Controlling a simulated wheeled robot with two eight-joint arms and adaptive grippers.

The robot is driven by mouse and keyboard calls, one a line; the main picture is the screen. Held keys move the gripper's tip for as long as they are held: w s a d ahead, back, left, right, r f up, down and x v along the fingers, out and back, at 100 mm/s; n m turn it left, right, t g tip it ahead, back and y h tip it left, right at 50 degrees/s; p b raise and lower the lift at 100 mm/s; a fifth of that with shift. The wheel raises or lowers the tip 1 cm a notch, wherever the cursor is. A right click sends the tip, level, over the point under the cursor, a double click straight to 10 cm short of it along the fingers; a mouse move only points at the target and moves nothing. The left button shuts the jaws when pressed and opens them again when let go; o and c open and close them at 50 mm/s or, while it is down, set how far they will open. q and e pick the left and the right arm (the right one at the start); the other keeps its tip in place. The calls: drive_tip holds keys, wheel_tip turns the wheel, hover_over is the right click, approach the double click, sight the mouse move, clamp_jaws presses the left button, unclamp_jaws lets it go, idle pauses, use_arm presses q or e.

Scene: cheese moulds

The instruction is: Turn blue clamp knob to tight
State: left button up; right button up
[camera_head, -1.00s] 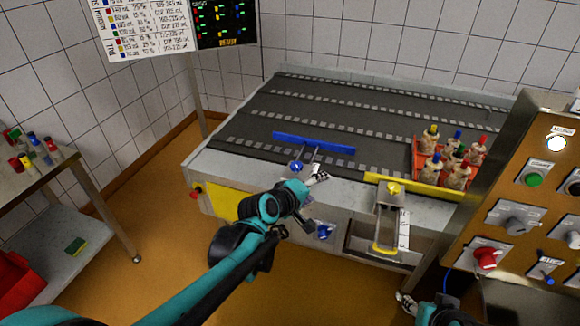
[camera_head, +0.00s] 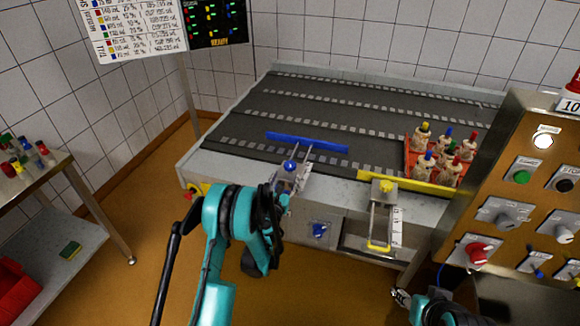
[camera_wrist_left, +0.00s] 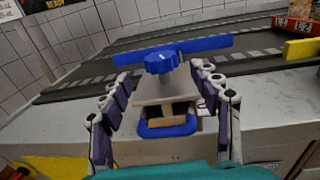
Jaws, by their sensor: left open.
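The blue clamp knob (camera_head: 290,166) sits on a metal slide at the conveyor's front edge, by the blue guide bar (camera_head: 307,142). In the left wrist view the star-shaped blue knob (camera_wrist_left: 162,61) stands on top of the slide, in front of the bar. My left gripper (camera_head: 288,180) is open, its two fingers on either side of the knob and slide. In the left wrist view a clear gap shows between the fingers (camera_wrist_left: 163,85) and the knob. My right gripper (camera_head: 402,297) is low at the bottom right; its jaws are too small to read.
A yellow guide bar with a yellow knob (camera_head: 384,186) is to the right. A red crate (camera_head: 407,157) of bottles stands on the conveyor. Another blue knob (camera_head: 319,230) is on the front panel. A control panel (camera_head: 520,215) fills the right side.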

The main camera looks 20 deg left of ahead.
sight(288, 170)
use_arm(q)
drive_tip(key=w+b, duration=0.1)
drive_tip(key=w, duration=0.5)
drive_tip(key=shift+w+a+f+b, duration=0.1)
drive_tip(key=shift+w+b, duration=0.05)
drive_tip(key=shift+b, duration=0.2)
drive_tip(key=shift+w, duration=0.4)
drive_tip(key=c, duration=1.2)
